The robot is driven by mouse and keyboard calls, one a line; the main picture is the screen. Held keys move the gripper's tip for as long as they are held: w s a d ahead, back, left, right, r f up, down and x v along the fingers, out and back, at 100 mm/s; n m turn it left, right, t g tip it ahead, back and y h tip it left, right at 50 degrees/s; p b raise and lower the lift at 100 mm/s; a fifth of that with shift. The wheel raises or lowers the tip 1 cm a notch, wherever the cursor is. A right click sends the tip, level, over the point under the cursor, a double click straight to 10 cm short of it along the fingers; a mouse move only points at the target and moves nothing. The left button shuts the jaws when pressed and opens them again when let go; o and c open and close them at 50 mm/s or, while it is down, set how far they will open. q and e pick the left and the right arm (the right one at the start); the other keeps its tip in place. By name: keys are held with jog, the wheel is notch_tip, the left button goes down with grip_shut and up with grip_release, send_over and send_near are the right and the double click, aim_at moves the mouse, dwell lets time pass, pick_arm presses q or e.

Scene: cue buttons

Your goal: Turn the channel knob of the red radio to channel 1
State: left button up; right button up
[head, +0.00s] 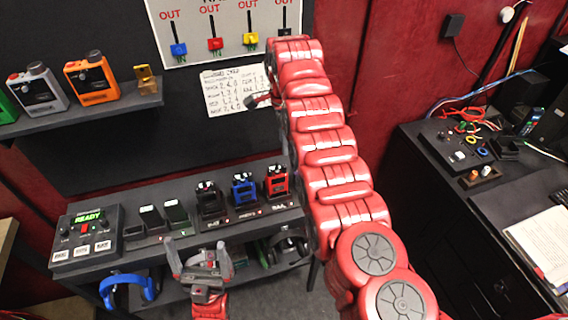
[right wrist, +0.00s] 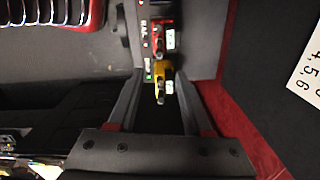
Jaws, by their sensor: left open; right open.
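The red radio (head: 276,182) stands upright in a dark charger at the right end of the visible row on the low table. A red radio also shows from above in the right wrist view (right wrist: 162,38); its knob setting is too small to read. My right gripper (right wrist: 166,78) is open and empty, with a yellow radio (right wrist: 163,85) visible between its fingers and the red one just beyond. In the head view my right arm hides the area right of the red radio. My left gripper (head: 200,256) is open and empty in front of the table.
Blue (head: 243,189) and black (head: 210,199) radios stand left of the red one. A console (head: 88,233) reading READY is at the table's left end. An orange radio (head: 92,78) is on the shelf. A handwritten paper (head: 233,90) hangs on the wall.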

aim_at(284, 165)
notch_tip(284, 165, down, 8)
jog(key=p, duration=0.4)
jog(key=shift+f, duration=0.65)
grip_shut()
